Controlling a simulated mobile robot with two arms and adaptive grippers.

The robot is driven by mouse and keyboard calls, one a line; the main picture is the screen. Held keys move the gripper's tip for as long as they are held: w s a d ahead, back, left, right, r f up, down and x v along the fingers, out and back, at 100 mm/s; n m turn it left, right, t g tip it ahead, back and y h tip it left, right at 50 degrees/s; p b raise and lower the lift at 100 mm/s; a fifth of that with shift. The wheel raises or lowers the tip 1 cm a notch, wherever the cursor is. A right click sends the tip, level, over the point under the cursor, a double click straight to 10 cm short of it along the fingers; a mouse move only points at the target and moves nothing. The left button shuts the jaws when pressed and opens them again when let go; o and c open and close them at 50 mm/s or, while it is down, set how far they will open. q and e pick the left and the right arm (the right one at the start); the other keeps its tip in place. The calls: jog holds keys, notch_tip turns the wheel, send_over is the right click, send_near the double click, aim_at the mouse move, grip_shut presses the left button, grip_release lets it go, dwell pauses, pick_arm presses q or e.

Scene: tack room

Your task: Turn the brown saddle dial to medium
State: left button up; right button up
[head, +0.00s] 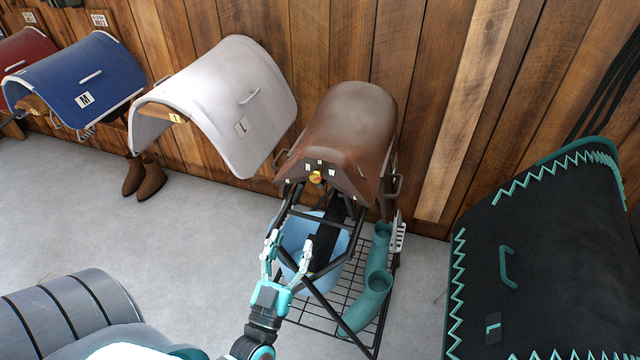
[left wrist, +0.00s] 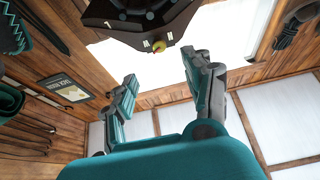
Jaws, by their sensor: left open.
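The brown saddle (head: 345,118) sits on a black metal stand against the wooden wall. Its front face carries a small yellow-orange dial (head: 316,177) with several white letter marks around it. The dial also shows in the left wrist view (left wrist: 158,46), just beyond and between the fingertips. I cannot tell which mark the dial points at. My left gripper (head: 288,247) is open and empty, fingers pointing up, below and in front of the dial. It also shows in the left wrist view (left wrist: 160,72), apart from the dial. My right gripper is not in view.
A white saddle pad (head: 222,95) hangs to the left, with brown boots (head: 143,178) below. A black pad with teal trim (head: 555,245) is at right.

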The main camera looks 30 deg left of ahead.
aim_at(315, 181)
pick_arm(q)
jog(key=p+x, duration=0.3)
jog(key=x, duration=1)
jog(key=shift+w+d+r, duration=0.1)
jog(key=shift+w, duration=0.15)
jog(key=shift+w+r, duration=0.15)
jog(key=shift+w, duration=0.25)
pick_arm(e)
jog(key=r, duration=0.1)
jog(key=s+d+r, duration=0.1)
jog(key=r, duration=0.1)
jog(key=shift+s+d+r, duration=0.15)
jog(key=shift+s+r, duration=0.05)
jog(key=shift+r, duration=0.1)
pick_arm(q)
grip_shut()
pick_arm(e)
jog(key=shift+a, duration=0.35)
